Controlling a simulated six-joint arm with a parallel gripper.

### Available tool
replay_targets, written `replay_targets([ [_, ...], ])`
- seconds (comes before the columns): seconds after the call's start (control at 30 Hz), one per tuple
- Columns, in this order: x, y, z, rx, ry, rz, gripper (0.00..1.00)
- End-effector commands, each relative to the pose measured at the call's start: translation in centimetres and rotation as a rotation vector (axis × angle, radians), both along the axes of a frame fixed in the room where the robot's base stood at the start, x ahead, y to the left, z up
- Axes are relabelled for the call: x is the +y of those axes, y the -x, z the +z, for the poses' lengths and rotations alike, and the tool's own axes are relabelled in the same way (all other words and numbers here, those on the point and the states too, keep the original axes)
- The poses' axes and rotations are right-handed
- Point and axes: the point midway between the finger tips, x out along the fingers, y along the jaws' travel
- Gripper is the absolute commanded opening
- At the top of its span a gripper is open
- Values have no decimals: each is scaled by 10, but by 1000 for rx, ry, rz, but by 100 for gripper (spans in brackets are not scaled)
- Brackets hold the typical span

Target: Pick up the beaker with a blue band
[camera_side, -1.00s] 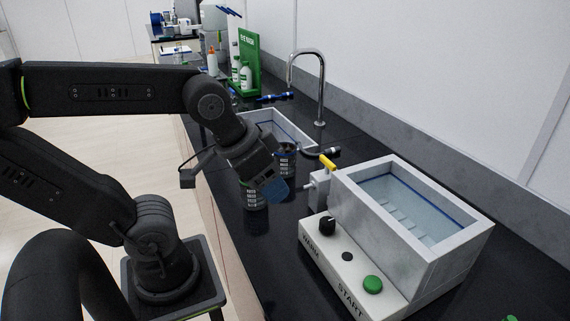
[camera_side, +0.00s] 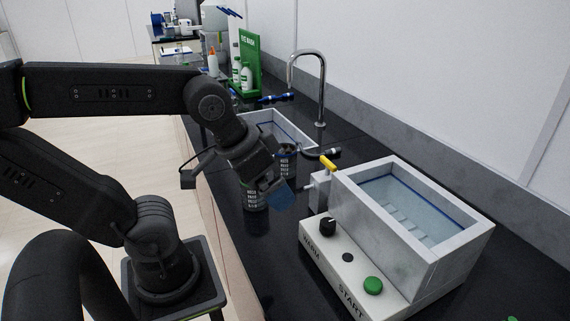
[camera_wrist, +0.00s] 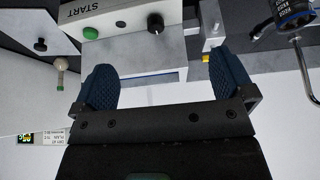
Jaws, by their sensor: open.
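Two small beakers with printed labels stand on the black counter in the side view. The nearer one (camera_side: 254,198) is partly hidden behind my gripper (camera_side: 279,194), and the farther one (camera_side: 286,160) stands just beyond it. In the wrist view a beaker with a blue band (camera_wrist: 292,12) is cut off at the top right corner, outside my fingers. I cannot tell which of the two it is. My gripper (camera_wrist: 163,82) is open, with blue pads wide apart and nothing between them. It is tilted, beside the nearer beaker.
A grey water bath (camera_side: 410,225) with a knob and green START button stands right of my gripper. A yellow-topped valve (camera_side: 327,163) juts towards it. A sink (camera_side: 275,125) with a tall tap (camera_side: 321,85) lies behind. Green-racked bottles (camera_side: 247,65) stand at the back.

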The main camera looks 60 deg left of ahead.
Motion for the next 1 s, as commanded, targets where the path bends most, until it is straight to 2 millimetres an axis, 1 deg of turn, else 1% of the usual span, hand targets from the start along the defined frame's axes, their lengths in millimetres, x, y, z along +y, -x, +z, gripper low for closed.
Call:
replay_targets([
  [0.07, 2, -3, 2, 5, -16, -14, 100],
  [0.13, 8, -12, 5, 22, -60, -55, 100],
  [0.17, 12, -17, 7, 33, -87, -83, 100],
  [0.27, 33, -43, 15, 93, -213, -218, 100],
  [0.37, 64, -75, 20, 185, -357, -401, 100],
  [0.4, 78, -87, 21, 227, -409, -479, 100],
  [0.47, 100, -105, 20, 292, -478, -599, 100],
  [0.5, 115, -116, 18, 340, -519, -682, 100],
  [0.57, 140, -133, 15, 409, -570, -807, 100],
  [0.6, 156, -142, 11, 456, -596, -889, 100],
  [0.63, 168, -148, 8, 489, -612, -949, 100],
  [0.7, 195, -160, 1, 560, -638, -1081, 100],
  [0.8, 225, -172, -10, 637, -656, -1234, 100],
  [0.9, 245, -177, -17, 684, -659, -1336, 100],
  [1.0, 255, -179, -22, 706, -659, -1386, 100],
])
